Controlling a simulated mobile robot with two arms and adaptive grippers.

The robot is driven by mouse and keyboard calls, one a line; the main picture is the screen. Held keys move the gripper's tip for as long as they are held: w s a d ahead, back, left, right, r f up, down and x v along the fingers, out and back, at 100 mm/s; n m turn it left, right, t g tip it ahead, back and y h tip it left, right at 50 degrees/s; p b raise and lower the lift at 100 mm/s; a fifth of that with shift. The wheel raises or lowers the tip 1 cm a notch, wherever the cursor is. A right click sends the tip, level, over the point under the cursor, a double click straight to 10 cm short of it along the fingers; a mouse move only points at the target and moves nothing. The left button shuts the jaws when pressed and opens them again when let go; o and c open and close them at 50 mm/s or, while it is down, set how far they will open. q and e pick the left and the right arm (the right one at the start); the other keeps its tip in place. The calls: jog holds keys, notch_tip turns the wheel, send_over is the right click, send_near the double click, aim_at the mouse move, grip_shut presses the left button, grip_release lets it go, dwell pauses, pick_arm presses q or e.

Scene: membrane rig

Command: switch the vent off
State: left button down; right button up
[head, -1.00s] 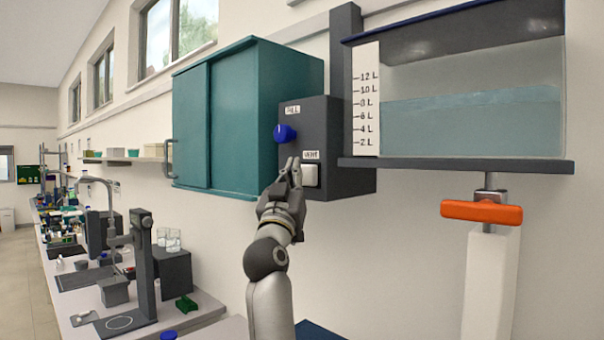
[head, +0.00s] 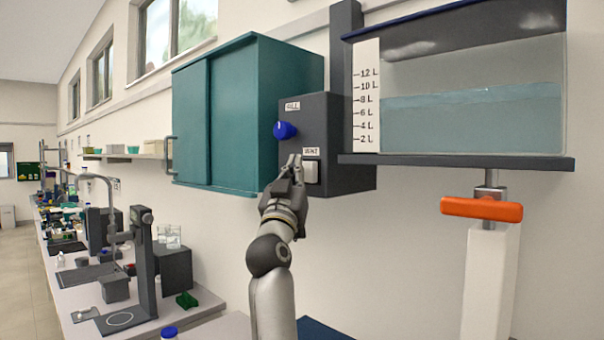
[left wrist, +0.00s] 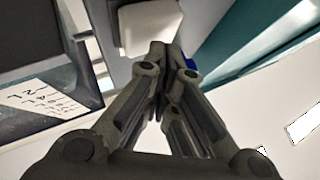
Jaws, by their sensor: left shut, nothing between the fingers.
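The vent switch (head: 312,172) is a white rocker under a "VENT" label on the right part of a dark grey control box (head: 345,180). It also shows in the left wrist view (left wrist: 150,28), just beyond the fingertips. My left gripper (head: 294,161) is shut and empty, its tips just left of the switch in the head view. I cannot tell whether the tips touch it. A blue knob (head: 285,130) under a "FILL" label sits above on the same box. My right gripper is not in view.
A teal cabinet (head: 240,110) is close on the left of the box. A water tank (head: 470,110) with a litre scale stands at right, above an orange valve handle (head: 482,209). A bench (head: 185,322) with lab gear runs along the left.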

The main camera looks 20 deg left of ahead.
pick_arm(q)
jog(key=shift+w+d, duration=0.1)
jog(key=shift+w, duration=0.25)
dwell(0.5)
dwell(0.3)
jog(key=shift+s, duration=0.3)
jog(key=s+a, duration=0.2)
jog(key=s, duration=0.3)
jog(key=shift+s, duration=0.35)
dwell(0.5)
